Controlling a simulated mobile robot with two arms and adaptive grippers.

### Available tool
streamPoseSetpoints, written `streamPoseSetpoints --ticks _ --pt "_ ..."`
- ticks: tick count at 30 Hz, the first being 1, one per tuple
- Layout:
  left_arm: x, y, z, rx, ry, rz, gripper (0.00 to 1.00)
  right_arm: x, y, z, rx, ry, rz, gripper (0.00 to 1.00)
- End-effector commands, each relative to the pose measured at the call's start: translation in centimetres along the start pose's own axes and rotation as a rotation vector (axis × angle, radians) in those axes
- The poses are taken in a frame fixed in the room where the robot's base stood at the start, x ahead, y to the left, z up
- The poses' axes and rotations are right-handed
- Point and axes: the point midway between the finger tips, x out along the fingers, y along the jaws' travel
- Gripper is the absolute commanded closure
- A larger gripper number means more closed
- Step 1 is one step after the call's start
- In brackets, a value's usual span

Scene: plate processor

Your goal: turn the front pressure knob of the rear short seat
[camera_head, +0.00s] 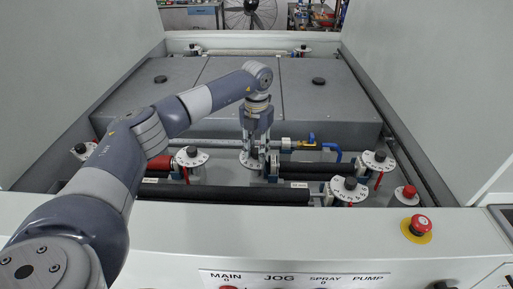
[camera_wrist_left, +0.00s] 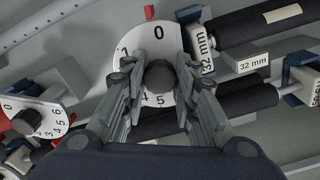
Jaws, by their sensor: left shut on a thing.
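My left gripper (camera_head: 256,160) points straight down over a white numbered dial (camera_head: 246,162) in the middle of the machine bay. In the left wrist view its two fingers (camera_wrist_left: 160,76) stand on either side of a dark round knob (camera_wrist_left: 160,88) on that dial (camera_wrist_left: 150,40). The gripper is shut on this knob. The dial's 0 is at the top, beside a small red marker (camera_wrist_left: 149,12); 4 and 5 show below the knob. The fingers hide part of the scale. In the head view the gripper hides most of the knob. My right gripper is not in view.
Other dial knobs stand nearby: one left (camera_head: 191,152), two right (camera_head: 379,157) (camera_head: 349,184). Black rollers (camera_head: 230,194) run across the front. A blue-handled valve (camera_head: 332,150) is close on the right. A red emergency button (camera_head: 420,224) sits on the front panel. Grey covers (camera_head: 318,100) lie behind.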

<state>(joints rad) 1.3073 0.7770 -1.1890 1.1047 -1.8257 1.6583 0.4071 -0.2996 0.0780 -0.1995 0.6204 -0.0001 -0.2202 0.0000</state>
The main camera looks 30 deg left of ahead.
Motion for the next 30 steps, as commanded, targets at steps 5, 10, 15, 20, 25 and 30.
streamPoseSetpoints --ticks 5,10,15,20,25,30 --pt "-0.22 0.04 0.13 -0.084 -0.005 -0.001 0.97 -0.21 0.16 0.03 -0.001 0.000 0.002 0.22" --pt "-0.22 0.04 0.14 -0.127 -0.005 -0.001 0.97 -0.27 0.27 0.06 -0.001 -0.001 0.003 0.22" --pt "-0.22 0.04 0.15 -0.145 -0.006 -0.001 0.97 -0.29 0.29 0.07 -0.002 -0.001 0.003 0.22" --pt "-0.23 0.04 0.16 -0.147 -0.006 -0.001 0.97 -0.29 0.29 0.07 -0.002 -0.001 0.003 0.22" --pt "-0.24 0.05 0.17 -0.146 -0.007 -0.001 0.97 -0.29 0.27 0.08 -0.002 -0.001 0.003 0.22" --pt "-0.18 0.04 0.12 -0.145 -0.005 -0.001 0.53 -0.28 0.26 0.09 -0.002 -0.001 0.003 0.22"
